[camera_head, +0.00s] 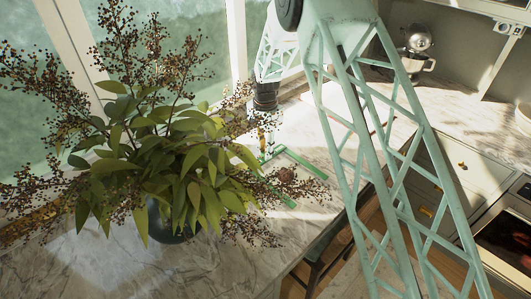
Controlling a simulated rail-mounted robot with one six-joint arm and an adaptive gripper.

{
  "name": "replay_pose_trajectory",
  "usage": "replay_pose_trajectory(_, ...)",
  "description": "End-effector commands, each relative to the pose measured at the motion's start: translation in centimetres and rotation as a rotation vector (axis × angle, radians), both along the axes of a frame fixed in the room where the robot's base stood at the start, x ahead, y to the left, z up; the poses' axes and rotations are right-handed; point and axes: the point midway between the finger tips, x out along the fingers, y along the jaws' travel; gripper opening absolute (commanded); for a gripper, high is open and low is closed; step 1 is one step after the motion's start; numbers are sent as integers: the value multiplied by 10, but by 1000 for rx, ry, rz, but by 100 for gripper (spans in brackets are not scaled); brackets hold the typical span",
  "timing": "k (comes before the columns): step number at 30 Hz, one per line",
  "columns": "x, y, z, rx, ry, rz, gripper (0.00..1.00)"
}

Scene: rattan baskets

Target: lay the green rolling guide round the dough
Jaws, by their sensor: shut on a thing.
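The green rolling guide (306,164) shows as thin green bars at the counter beyond the plant, and leaves and sprigs cover part of it. My gripper (267,151) is at the guide's far left corner, pointing down, and is shut on the guide. A small brownish lump (287,174) that looks like the dough shows between the bars, partly behind sprigs. The guide appears around it, but I cannot tell whether the guide lies flat on the counter or is held just above it.
A large leafy plant with dark berries in a dark vase (166,222) stands left of the guide and hides much of that area. The marble counter (110,270) is bare at front left. A stand mixer (417,47) stands at the back right. Windows line the left.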

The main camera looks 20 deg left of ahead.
Motion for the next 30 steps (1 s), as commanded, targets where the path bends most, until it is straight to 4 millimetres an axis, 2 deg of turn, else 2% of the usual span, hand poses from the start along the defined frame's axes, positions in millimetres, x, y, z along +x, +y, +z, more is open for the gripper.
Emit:
replay_pose_trajectory(23, 0, 0, -12, 0, 0, 0, 2)
replay_pose_trajectory(24, 0, 0, -12, 0, 0, 0, 16)
replay_pose_trajectory(27, 0, 0, -12, 0, 0, 0, 25)
replay_pose_trajectory(30, 0, 0, -12, 0, 0, 0, 26)
